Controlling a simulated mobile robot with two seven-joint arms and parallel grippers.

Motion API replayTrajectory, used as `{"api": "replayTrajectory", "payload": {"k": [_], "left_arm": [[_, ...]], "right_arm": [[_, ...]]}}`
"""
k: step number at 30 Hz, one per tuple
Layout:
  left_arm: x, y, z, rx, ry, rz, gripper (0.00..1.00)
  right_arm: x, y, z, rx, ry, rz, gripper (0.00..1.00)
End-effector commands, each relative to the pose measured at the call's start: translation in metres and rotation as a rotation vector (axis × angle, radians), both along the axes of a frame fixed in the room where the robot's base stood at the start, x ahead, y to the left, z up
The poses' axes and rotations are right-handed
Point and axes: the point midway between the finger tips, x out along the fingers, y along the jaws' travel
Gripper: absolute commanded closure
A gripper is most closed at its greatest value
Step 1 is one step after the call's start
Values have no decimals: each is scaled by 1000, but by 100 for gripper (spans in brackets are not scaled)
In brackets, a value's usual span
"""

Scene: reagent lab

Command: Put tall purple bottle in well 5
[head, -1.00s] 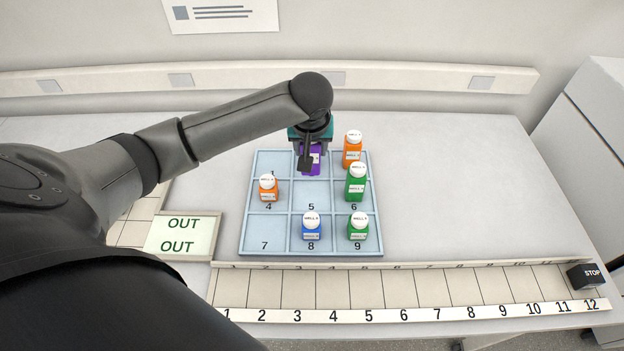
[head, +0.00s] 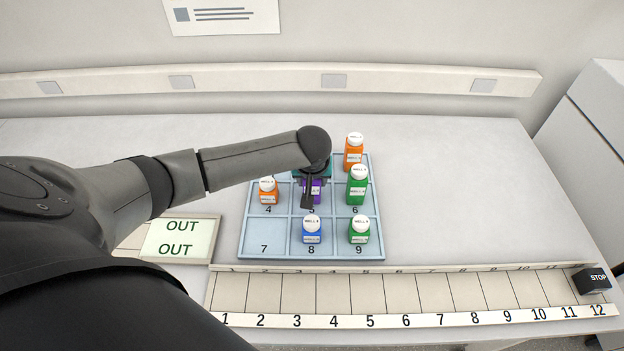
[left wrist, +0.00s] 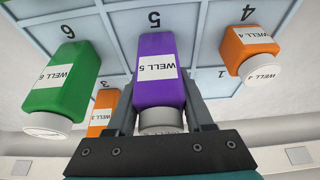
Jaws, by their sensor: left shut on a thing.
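My left gripper (head: 311,190) is shut on the tall purple bottle (head: 316,186), over well 5 of the light-blue tray (head: 266,232). In the left wrist view the purple bottle (left wrist: 157,75) sits between the fingers, with its "WELL 5" label facing the camera and its grey-white cap near the gripper. The tray's printed 5 shows just past the bottle's base. The arm hides part of the bottle in the head view, and I cannot tell whether its base touches the tray. My right gripper is not in view.
An orange bottle (head: 268,190) stands in well 4, a tall green one (head: 357,186) in well 6, a blue one (head: 311,230) in well 8, a green one (head: 359,230) in well 9. Another orange bottle (head: 354,153) stands at back right. Well 7 is empty. A numbered strip (head: 420,291) lies in front.

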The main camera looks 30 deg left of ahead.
Motion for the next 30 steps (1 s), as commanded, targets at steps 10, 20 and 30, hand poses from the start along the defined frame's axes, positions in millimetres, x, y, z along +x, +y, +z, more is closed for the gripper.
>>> {"api": "replayTrajectory", "payload": {"k": [10, 20, 30], "left_arm": [[0, 0, -3, -1, 1, 0, 21], [0, 0, 0, 1, -1, 0, 18], [-14, -9, 42, -1, -2, -2, 18]], "right_arm": [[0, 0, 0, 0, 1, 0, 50], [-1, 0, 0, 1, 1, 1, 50], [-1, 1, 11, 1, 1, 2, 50]]}}
